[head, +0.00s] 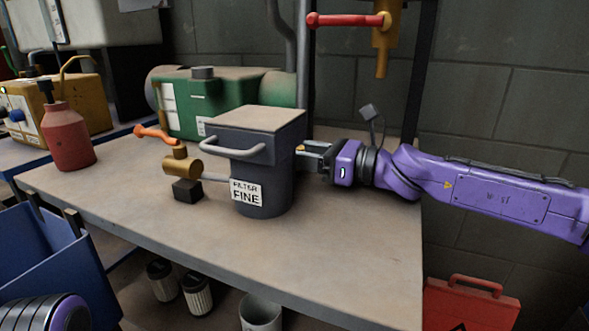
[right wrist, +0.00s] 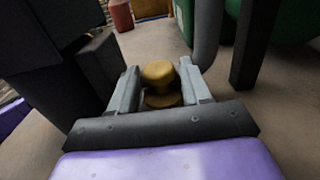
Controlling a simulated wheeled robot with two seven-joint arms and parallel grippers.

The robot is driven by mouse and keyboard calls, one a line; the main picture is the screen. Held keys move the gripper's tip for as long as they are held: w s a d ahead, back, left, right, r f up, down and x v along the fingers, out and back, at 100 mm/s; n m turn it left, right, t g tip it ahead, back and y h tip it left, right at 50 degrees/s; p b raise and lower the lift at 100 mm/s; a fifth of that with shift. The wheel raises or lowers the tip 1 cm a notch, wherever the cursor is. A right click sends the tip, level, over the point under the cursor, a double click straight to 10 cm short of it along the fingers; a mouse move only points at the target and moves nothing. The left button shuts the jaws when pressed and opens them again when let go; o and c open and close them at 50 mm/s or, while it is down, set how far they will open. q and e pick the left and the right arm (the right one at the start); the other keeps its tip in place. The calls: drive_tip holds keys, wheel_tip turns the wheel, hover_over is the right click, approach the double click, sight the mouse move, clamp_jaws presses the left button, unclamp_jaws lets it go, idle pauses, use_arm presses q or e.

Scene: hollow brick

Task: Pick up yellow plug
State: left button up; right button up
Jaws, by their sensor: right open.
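The yellow plug (right wrist: 158,74) shows in the right wrist view as a rounded knob with a second yellow part below it. It sits between the fingers of my right gripper (right wrist: 160,88), which is open. I cannot tell whether either finger touches it. In the head view my right gripper (head: 308,153) reaches in from the right, beside the dark filter housing (head: 262,165) labelled "FILTER FINE". There only a small yellow bit of the plug (head: 300,148) shows at the fingertips; the rest is hidden. My left gripper is not in view.
The bench top (head: 340,245) is clear in front and to the right. A brass valve (head: 183,168) stands left of the housing, a green machine (head: 190,105) behind it. A red bottle (head: 67,135) stands farther left. A red-handled pipe valve (head: 347,20) hangs above.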

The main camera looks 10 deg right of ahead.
drive_tip(key=shift+r, duration=0.1)
clamp_jaws()
drive_tip(key=shift+r, duration=0.1)
